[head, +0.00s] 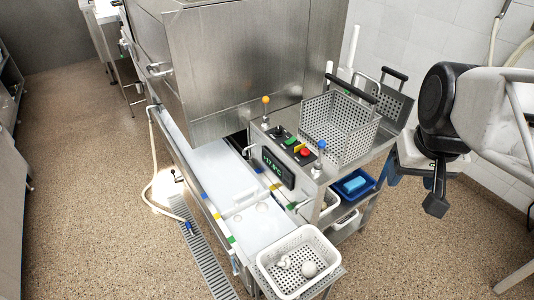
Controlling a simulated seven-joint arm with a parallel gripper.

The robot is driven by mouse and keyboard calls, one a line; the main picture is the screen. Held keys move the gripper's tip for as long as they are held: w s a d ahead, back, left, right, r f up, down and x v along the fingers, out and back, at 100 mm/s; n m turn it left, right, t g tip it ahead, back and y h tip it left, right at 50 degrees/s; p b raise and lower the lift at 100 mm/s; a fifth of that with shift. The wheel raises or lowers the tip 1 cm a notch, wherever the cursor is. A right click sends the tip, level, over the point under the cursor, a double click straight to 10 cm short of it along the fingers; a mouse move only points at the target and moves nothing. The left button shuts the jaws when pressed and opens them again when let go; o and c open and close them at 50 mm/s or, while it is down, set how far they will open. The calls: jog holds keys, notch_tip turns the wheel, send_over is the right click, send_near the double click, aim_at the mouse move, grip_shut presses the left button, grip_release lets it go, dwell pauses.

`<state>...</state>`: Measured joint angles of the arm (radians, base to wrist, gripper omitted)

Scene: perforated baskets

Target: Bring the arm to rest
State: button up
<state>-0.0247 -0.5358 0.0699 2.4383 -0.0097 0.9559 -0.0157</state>
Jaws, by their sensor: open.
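My gripper (436,203) hangs at the right side of the head view, below the black and pale links of my arm. It points down, is open, and nothing shows in it. It is apart from the baskets, to the right of the metal trolley and in front of the tiled wall. Its fingers are seen nearly edge-on, so the gap between them is hard to make out.
A perforated metal basket (326,133) with a black handle stands on the steel counter; another (391,105) is behind it. A white basket (265,270) holds white items at the front. A blue tray (372,184) sits on a lower shelf. Floor at lower right is clear.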

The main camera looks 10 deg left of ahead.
jog(key=w+a+r+n, duration=0.1)
jog(key=w+a+r, duration=0.15)
jog(key=w, duration=0.65)
jog(key=w+a+r+n, duration=0.1)
jog(key=w+a+r, duration=0.15)
jog(key=w, duration=0.55)
jog(key=n+g, duration=0.2)
jog(key=n, duration=0.4)
send_over(266, 97)
jog(key=f, duration=1.7)
jog(key=shift+s+d+f, duration=0.25)
jog(key=shift+s+d, duration=0.05)
jog(key=shift+d, duration=0.05)
jog(key=shift+w+a+f, duration=0.3)
jog(key=shift+a+f, duration=0.1)
jog(key=shift+a, duration=0.05)
jog(key=shift+f, duration=0.15)
jog(key=shift+f, duration=4.9)
